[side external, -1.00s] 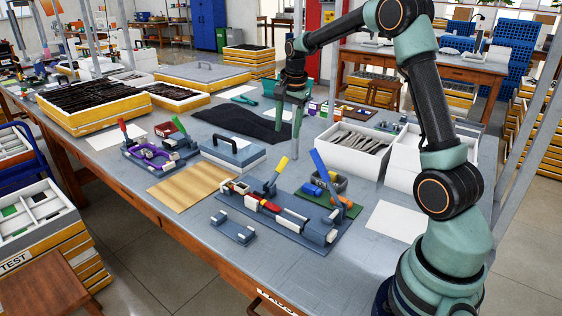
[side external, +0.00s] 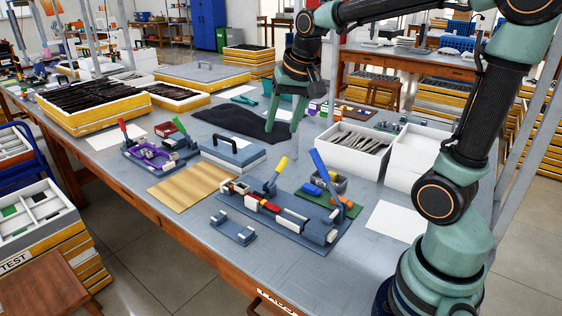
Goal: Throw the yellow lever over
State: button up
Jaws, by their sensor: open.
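The yellow lever (side external: 277,173) stands tilted up and to the right on the blue-grey fixture plate (side external: 283,228) near the middle of the table. Its lower end meets the fixture near a red part (side external: 268,206) and white blocks. My gripper (side external: 282,130) is open and empty, fingers pointing down. In the picture it shows above the yellow lever, apart from it, in front of the dark cloth. Its exact height over the table is hard to tell.
A red-levered fixture (side external: 160,152) and a handled grey box (side external: 233,155) stand to the left. A white bin (side external: 354,150) stands behind. A bare wooden board (side external: 192,187) lies left of the fixture.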

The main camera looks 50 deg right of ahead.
jog(key=s+a+f+n+t, duration=0.1)
jog(key=s+a+n+t, duration=0.1)
jog(key=s+a+n, duration=0.6)
jog(key=m+g, duration=0.5)
jog(key=m, duration=1.2)
send_over(286, 157)
jog(key=s, duration=0.1)
notch_tip(286, 157, down, 8)
jog(key=f, duration=0.3)
jog(key=w+f, duration=0.1)
jog(key=f, duration=0.7)
jog(key=shift+w+f, duration=0.2)
grip_shut()
